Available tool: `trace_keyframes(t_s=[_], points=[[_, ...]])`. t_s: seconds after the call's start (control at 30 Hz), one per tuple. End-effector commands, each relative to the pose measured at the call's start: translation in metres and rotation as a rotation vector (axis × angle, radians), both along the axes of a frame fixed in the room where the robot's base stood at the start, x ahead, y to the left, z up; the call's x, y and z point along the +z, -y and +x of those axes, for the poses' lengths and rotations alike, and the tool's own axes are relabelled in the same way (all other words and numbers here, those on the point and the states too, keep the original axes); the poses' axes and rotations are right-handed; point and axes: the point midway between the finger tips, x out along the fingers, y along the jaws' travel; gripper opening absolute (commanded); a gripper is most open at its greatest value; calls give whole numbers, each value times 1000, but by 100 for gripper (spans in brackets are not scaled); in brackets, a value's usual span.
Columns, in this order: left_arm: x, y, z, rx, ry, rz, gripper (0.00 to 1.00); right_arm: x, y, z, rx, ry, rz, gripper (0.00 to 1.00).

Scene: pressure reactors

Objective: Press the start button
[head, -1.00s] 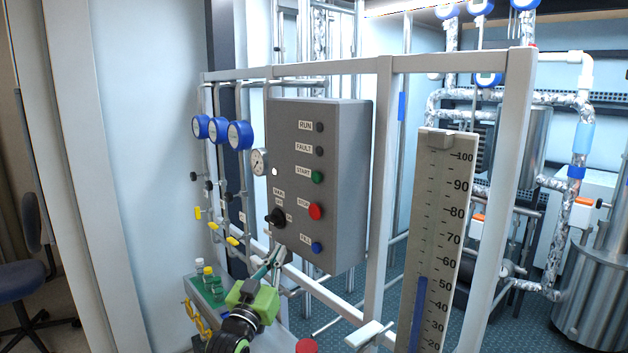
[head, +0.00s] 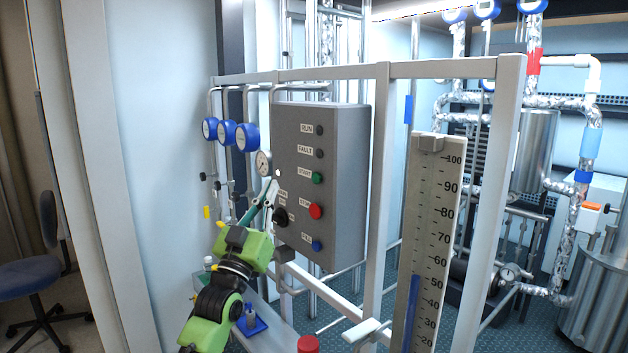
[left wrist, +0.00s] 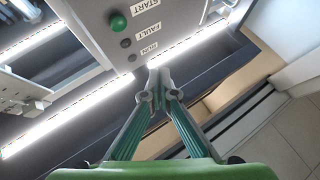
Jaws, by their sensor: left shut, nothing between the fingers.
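The start button is a green button (head: 317,178) beside the START label on the grey control box (head: 345,190). It also shows in the left wrist view (left wrist: 118,22), at the upper left. My left gripper (head: 274,183) is shut and empty, at the left part of the box front, left of the start button and apart from it. In the left wrist view its fingertips (left wrist: 158,75) meet below and right of the green button. The fingers partly hide the labels around the black selector knob (head: 280,215). My right gripper is not in view.
A red stop button (head: 315,211) and a blue button (head: 316,245) sit below the green one. A pressure gauge (head: 263,163) and blue round gauges (head: 247,137) stand left of the box. A white frame post (head: 378,200) and a scale (head: 432,230) stand to the right.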

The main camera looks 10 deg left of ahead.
Motion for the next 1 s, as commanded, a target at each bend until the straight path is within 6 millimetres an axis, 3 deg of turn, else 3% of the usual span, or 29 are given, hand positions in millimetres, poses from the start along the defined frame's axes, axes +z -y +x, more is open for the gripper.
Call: trace_keyframes(t_s=[0.63,1.0], points=[[-2,45,58,0,1,-2,0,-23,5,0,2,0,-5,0],[0,54,69,0,0,1,0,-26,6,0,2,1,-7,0]])
